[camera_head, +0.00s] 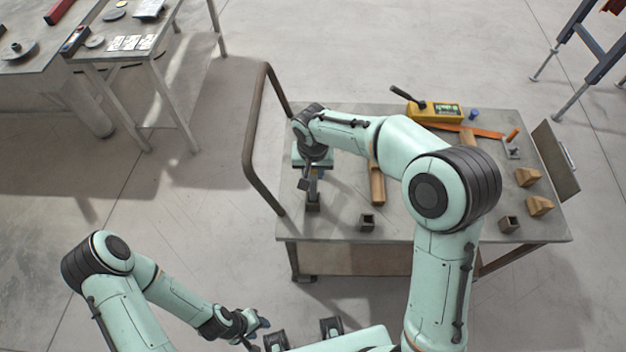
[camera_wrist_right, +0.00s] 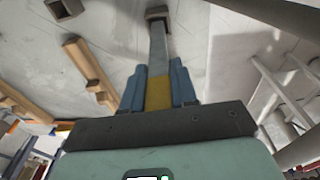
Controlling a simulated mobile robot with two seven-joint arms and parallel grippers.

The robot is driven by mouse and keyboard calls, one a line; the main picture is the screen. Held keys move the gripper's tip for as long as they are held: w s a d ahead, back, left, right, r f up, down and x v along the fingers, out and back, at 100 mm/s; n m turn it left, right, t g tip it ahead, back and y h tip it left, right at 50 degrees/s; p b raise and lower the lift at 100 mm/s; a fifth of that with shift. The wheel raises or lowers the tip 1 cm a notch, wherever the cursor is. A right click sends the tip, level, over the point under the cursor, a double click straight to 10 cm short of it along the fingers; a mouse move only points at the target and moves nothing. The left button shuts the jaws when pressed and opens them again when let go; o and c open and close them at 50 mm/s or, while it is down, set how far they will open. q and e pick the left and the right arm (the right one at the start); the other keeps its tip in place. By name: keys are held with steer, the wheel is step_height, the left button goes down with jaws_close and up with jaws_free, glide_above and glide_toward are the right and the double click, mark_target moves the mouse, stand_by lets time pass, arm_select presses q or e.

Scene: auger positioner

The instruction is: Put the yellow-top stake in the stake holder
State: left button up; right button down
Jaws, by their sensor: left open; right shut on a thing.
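My right gripper (camera_head: 316,174) is low over the left end of the grey table. In the right wrist view, its blue fingers (camera_wrist_right: 158,90) are shut on the yellow top of the stake (camera_wrist_right: 157,47). The stake's grey shaft points down, and its far end meets a dark square holder (camera_wrist_right: 158,12). In the head view this holder (camera_head: 312,206) stands near the table's left edge, directly under the stake. I cannot tell how deep the tip sits in it. My left gripper (camera_head: 257,334) is open and empty, off the table at the lower left.
Other square sockets (camera_head: 367,222) (camera_head: 509,224) stand along the table's front. A wooden bar (camera_head: 377,184) lies mid-table. Wooden blocks (camera_head: 539,206), an orange-handled piece (camera_head: 513,136) and a yellow device (camera_head: 434,111) are farther right or back. A cart handle (camera_head: 252,140) rises left of my right gripper.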

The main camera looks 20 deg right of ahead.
mark_target(313, 181)
steer(key=shift+f, duration=2.3)
steer(key=shift+f, duration=0.2)
steer(key=c, duration=0.9)
jaws_free()
steer(key=r, duration=0.4)
steer(key=s+r, duration=0.1)
steer(key=r, duration=0.7)
steer(key=shift+s+a+r, duration=0.15)
steer(key=shift+s+a, duration=0.1)
